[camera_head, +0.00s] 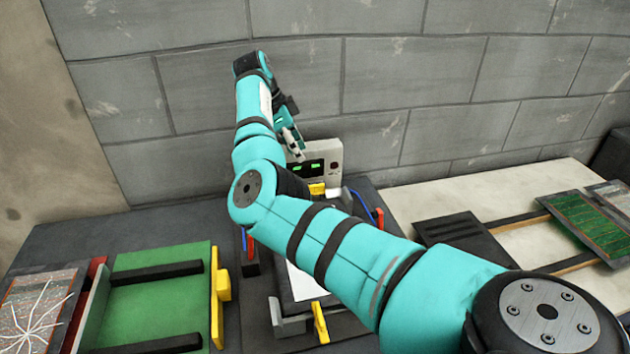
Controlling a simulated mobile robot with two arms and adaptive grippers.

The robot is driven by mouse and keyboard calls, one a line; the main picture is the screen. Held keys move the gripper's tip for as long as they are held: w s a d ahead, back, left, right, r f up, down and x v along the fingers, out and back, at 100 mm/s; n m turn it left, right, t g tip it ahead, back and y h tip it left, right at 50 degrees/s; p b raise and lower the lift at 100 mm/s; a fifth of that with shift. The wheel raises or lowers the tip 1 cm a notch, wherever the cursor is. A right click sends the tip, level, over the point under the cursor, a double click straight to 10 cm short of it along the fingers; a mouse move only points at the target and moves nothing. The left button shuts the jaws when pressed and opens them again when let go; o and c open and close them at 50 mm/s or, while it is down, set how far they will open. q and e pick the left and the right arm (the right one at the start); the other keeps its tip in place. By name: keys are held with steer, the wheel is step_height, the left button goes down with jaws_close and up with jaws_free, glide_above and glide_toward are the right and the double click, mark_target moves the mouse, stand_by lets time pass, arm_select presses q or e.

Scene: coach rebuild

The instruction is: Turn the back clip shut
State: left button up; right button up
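A yellow clip (317,189), which looks like the back clip, sits at the far end of the dark fixture (345,325), just in front of a grey box. Another yellow clip (320,322) stands at the fixture's near end. My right arm crosses over the fixture and hides much of its middle. My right gripper (292,143) points down in front of the wall, above and a little left of the back clip, apart from it. Its fingers are small and partly hidden, so I cannot tell if they are open. My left gripper is out of view.
The grey box (328,158) with green displays stands behind the fixture. Blue and red levers (369,208) flank it. A green board (155,300) with black bars and a yellow part (221,297) lies left. Framed panels (590,222) lie right. A block wall closes the back.

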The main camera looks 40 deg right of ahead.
mark_target(316, 185)
steer(key=p+x, duration=0.2)
steer(key=x, duration=0.9)
steer(key=shift+w+d+f, duration=0.1)
steer(key=shift+d+f, duration=0.1)
steer(key=shift+f, duration=0.15)
steer(key=shift+d+f, duration=0.15)
steer(key=shift+f, duration=0.35)
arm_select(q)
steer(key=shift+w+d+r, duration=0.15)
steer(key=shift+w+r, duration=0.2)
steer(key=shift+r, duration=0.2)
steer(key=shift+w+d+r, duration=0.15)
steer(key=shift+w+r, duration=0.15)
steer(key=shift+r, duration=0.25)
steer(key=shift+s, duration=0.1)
arm_select(e)
jaws_close()
